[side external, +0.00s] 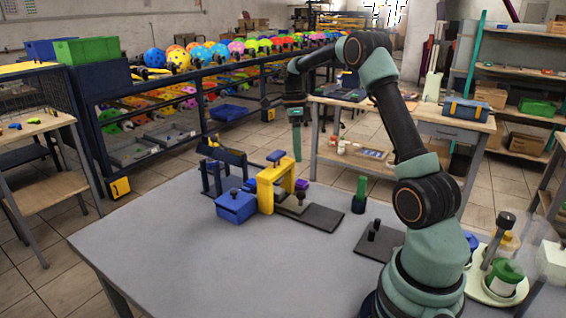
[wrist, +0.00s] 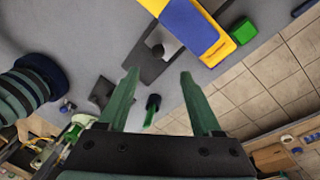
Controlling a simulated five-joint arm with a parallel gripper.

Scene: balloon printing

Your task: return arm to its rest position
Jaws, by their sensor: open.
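My gripper (side external: 296,143) hangs pointing down above the table, behind the yellow frame and clear of it. In the wrist view its two green fingers (wrist: 158,76) are spread apart with nothing between their tips. My arm is raised and bent at the elbow, reaching back from its base at the front right. The yellow frame (side external: 268,190) stands over a dark plate (side external: 322,218), with a blue box (side external: 236,206) at its left. The frame also shows at the top of the wrist view (wrist: 218,49). Contact between the gripper and the table things is not visible.
A green post in a dark holder (side external: 360,188) stands between the frame and my arm. A small dark plate with a peg (side external: 373,236) lies near my base. A pale tray (side external: 478,287) holds bottles at right. The table's front left (side external: 200,260) is clear.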

